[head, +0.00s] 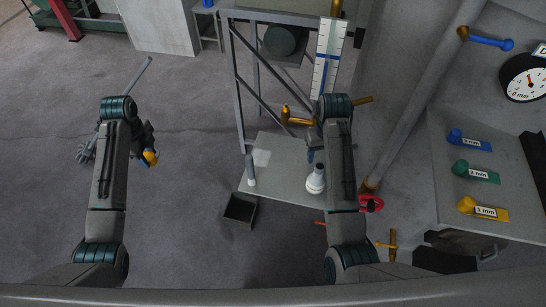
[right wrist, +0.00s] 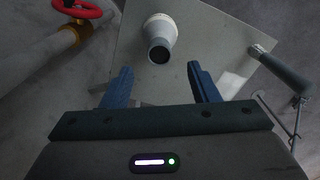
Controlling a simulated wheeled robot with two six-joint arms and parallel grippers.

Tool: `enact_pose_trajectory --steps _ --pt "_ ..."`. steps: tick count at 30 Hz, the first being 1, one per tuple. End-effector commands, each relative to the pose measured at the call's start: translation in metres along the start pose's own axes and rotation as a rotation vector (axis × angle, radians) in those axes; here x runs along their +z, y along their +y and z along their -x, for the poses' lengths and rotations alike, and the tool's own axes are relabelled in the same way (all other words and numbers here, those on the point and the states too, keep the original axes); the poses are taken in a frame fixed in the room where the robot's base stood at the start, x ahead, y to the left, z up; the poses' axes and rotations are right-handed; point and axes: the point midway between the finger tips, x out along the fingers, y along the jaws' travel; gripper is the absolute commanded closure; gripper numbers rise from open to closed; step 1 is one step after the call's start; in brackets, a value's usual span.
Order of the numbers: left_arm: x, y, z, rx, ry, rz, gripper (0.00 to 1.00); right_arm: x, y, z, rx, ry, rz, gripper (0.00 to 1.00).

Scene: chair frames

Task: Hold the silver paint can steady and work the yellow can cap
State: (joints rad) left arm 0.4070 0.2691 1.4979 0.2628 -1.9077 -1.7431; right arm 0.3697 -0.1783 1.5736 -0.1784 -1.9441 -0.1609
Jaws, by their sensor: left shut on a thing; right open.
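My left gripper (head: 150,155) is at the left over the floor, shut on a small yellow thing (head: 150,160) that looks like the yellow can cap. The arm hides most of this grip, and I cannot tell whether a can is behind it. My right gripper (right wrist: 159,74) is open and empty above the grey table. A pale grey-white vessel (head: 316,181) stands on the table; it also shows in the right wrist view (right wrist: 160,35), beyond the fingertips, with a dark round end. I cannot tell whether it is the silver paint can.
The grey table (head: 285,190) also holds a grey handled thing (head: 250,172). A dark open bin (head: 240,208) stands below its front corner. A pipe with a red valve wheel (head: 371,203) runs at the right. Floor around my left gripper is mostly clear, besides a grey rod (head: 138,75).

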Motion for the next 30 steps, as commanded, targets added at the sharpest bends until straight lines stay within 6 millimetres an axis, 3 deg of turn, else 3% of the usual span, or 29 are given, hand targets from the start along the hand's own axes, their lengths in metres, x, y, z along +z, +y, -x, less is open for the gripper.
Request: enact_pose_trajectory --steps 15,21,30 --pt "0.000 0.000 0.024 0.000 0.000 0.000 0.86 0.001 0.000 -0.089 0.000 -0.002 -0.001 0.46" --pt "0.000 0.000 0.026 0.000 0.000 0.000 0.86 0.001 0.000 -0.104 0.000 -0.001 -0.001 0.46" --pt "0.000 0.000 0.026 0.000 0.000 0.000 0.86 0.001 0.000 -0.107 0.000 0.001 -0.001 0.46"
